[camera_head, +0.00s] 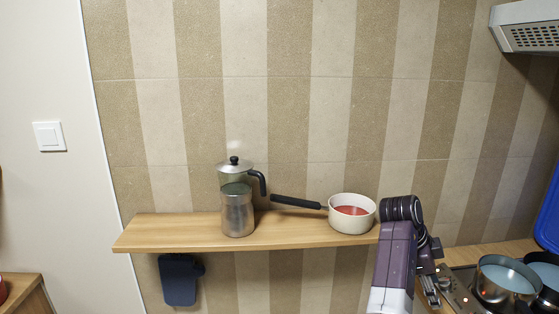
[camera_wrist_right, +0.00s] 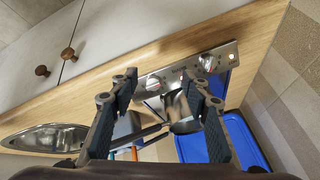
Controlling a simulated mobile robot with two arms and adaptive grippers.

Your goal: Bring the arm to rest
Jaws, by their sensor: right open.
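My right arm rises at the lower right of the head view, in front of the shelf's right end. Its right gripper (camera_head: 432,262) is beside the hob, partly hidden by the arm. In the right wrist view the right gripper (camera_wrist_right: 160,88) has its two fingers spread apart with nothing held between them. A metal pot (camera_wrist_right: 183,120) shows beyond the fingers, apart from them. My left gripper is in neither view.
A wooden shelf (camera_head: 290,232) holds a steel pot with a glass upper part (camera_head: 238,212) and a white saucepan (camera_head: 352,220). A dark mitt (camera_head: 179,282) hangs below. A steel pot (camera_head: 507,279) stands on the hob (camera_head: 456,285). A blue panel (camera_head: 549,215) is at right.

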